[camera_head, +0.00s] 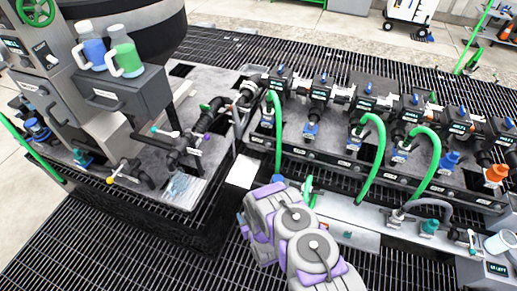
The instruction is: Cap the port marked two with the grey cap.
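A manifold (330,163) with a row of valve ports runs along the right half of the view. Blue pieces sit at the lower ends of several ports, such as the blue fitting (310,131) and the larger blue piece (449,160). An orange piece (495,174) is at the right end. The port labels are too small to read, so I cannot tell which is two. I cannot make out a grey cap for certain; a pale grey-white cylinder (500,242) stands at the right edge. My grey and purple arm shows at bottom centre; my gripper's fingers do not show.
Green hoses (376,160) arch in front of the manifold. A lower ledge (345,213) bears a teal piece (429,227). At left stands a machine with a shelf (115,95) holding blue and green jugs (122,52). Dark grating (100,240) is clear at lower left.

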